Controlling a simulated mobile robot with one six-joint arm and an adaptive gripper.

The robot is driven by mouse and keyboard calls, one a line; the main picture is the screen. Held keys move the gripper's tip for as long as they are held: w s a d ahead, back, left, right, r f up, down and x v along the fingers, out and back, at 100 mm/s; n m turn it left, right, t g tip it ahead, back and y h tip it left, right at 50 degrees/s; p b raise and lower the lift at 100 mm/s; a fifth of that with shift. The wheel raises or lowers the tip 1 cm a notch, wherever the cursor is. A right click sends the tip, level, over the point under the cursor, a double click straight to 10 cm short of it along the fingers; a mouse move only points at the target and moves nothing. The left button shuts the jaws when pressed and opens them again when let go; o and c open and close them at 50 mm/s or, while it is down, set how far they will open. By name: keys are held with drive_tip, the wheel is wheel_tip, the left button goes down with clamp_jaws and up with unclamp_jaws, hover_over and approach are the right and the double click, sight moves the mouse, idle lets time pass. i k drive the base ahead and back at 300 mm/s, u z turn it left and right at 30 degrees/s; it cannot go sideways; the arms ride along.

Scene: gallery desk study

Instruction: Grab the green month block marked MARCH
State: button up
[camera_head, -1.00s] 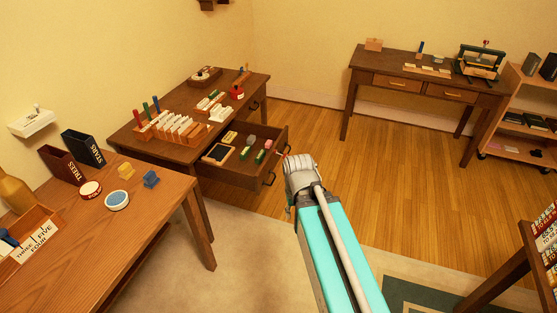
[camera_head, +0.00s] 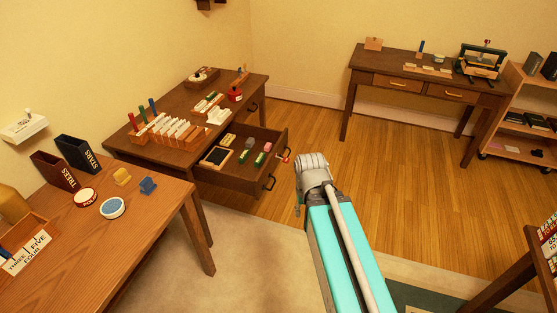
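Two small green blocks lie in the open drawer of the dark desk; one (camera_head: 260,158) is nearer the drawer's right side and the other (camera_head: 244,156) is left of it. Their lettering is too small to read, so I cannot tell which is marked MARCH. The drawer (camera_head: 232,181) also holds a pink block (camera_head: 267,147), a yellowish block (camera_head: 228,140), a greyish piece (camera_head: 250,142) and a dark framed slate (camera_head: 217,157). My arm's end is right of the drawer, apart from the blocks in the picture. A small red-and-white part shows beside it; my gripper's fingers are not clearly visible.
A wooden table (camera_head: 150,215) with bins and tins stands front left. Another desk (camera_head: 390,66) and a shelf cart (camera_head: 515,110) stand at the right. The wood floor between is open.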

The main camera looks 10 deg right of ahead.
sight(214, 94)
drive_tip(key=i, duration=0.9)
drive_tip(key=u, duration=0.05)
